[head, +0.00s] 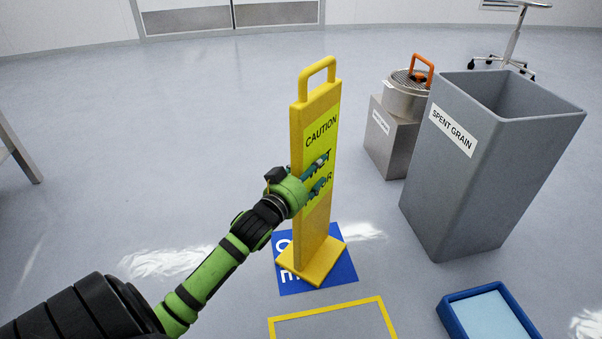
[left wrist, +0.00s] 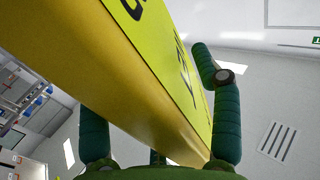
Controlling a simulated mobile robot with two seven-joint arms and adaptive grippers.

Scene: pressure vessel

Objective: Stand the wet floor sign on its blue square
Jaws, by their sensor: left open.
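The yellow wet floor sign (head: 318,210) stands upright in the head view, its yellow base resting on the blue square (head: 343,278). Blue shows around the base on several sides, with white lettering partly covered. My left gripper (head: 318,172) is at the middle of the sign's panel, its fingers in front of the printed face. In the left wrist view the sign (left wrist: 140,85) runs between the spread green fingers (left wrist: 160,130). The gripper is open around the sign; I cannot tell whether any finger touches it. My right gripper is not in view.
A grey spent grain bin (head: 460,190) stands to the right. Behind it, a metal pot with an orange handle (head: 407,95) sits on a grey block (head: 385,140). A yellow floor outline (head: 325,311) and a blue-rimmed tray (head: 452,318) lie in front. The floor to the left is mostly clear.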

